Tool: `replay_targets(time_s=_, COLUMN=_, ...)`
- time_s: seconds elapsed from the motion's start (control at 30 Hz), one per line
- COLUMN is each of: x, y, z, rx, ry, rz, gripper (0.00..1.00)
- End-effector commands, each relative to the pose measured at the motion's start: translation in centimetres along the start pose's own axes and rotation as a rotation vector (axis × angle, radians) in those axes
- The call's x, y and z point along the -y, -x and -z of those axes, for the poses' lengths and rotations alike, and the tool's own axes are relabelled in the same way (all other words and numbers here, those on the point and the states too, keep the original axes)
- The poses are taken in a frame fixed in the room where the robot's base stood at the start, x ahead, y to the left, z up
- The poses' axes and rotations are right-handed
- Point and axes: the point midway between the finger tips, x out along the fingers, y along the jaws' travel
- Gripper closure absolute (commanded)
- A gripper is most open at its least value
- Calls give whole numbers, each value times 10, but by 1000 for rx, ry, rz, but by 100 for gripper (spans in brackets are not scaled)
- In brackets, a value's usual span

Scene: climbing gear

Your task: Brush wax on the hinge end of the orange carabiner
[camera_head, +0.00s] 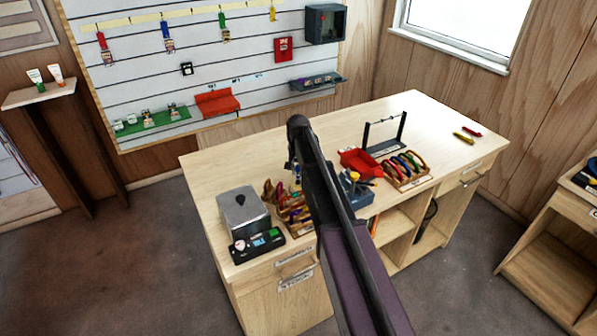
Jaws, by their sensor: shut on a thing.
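My arm crosses the middle of the head view and its far end is over the desk. Only a small part of my gripper (293,172) shows, just left of the arm, low over a wooden rack. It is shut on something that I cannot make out. That wooden rack (296,226) holds several coloured pieces, some orange-looking, partly hidden by my arm. A second wooden rack (409,184) at the right holds several coloured carabiners. I cannot tell which piece is the orange carabiner, and its hinge end is not discernible. I cannot make out the brush or the wax.
The desk (460,112) is bare at its far right, except for a yellow and a red piece. A grey metal box (243,212) and a black tray (258,246) stand at the left. A red bin (360,162), a blue-grey box and a black bar stand (384,148) are right of my arm.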

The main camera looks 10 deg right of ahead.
Motion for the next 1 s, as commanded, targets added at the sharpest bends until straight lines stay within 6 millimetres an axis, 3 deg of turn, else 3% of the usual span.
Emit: replay_targets(time_s=1.0, x=-2, y=-5, z=1, rx=0, ry=-2, rz=0, gripper=100)
